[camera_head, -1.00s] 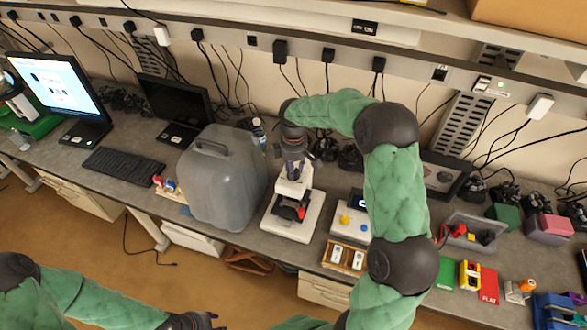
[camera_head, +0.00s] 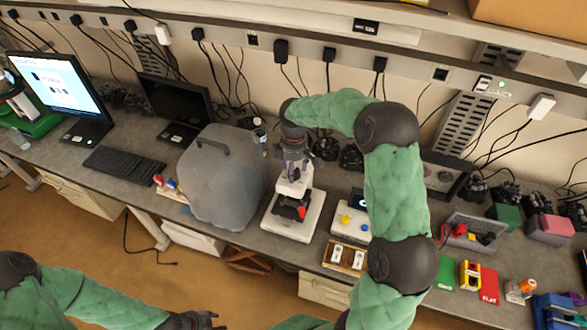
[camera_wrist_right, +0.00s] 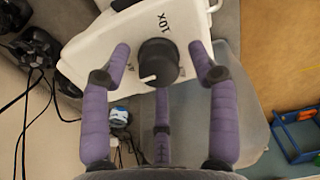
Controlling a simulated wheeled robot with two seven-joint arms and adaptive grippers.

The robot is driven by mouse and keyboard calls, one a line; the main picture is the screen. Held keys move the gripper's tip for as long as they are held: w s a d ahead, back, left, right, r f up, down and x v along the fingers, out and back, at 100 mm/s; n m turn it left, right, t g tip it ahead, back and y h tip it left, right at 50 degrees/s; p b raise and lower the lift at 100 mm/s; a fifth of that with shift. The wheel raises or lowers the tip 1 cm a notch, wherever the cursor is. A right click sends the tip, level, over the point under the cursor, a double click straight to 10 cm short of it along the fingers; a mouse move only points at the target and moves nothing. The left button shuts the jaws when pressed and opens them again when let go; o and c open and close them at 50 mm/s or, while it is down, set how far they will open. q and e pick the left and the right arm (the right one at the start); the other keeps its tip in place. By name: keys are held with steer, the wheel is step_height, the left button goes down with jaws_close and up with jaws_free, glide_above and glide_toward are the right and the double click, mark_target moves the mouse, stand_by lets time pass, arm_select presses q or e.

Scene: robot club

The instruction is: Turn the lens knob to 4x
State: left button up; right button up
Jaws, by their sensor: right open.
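A white microscope (camera_head: 293,187) stands upright on the bench, near the middle of the head view. In the right wrist view, its round black lens knob (camera_wrist_right: 158,62) sits on the white top (camera_wrist_right: 95,60) and carries a short white pointer mark. A "10X" label shows beside the knob; a smaller label on the other side is not clearly readable. My right gripper (camera_wrist_right: 160,70) is open above the microscope, its purple fingers spread around the knob with visible gaps. It also shows in the head view (camera_head: 292,172). My left gripper (camera_head: 200,320) is low at the bottom edge, partly cut off.
A grey translucent cover (camera_head: 222,185) stands close left of the microscope. A white box with coloured knobs (camera_head: 350,222) and a wooden tray (camera_head: 345,257) are to its right. A keyboard (camera_head: 125,165) and monitors are farther left. Cables and black items lie behind.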

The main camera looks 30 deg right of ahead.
step_height(320, 180, up, 12)
steer(key=shift+w, duration=0.15)
stand_by(0.4)
steer(key=shift+d, duration=0.1)
stand_by(0.3)
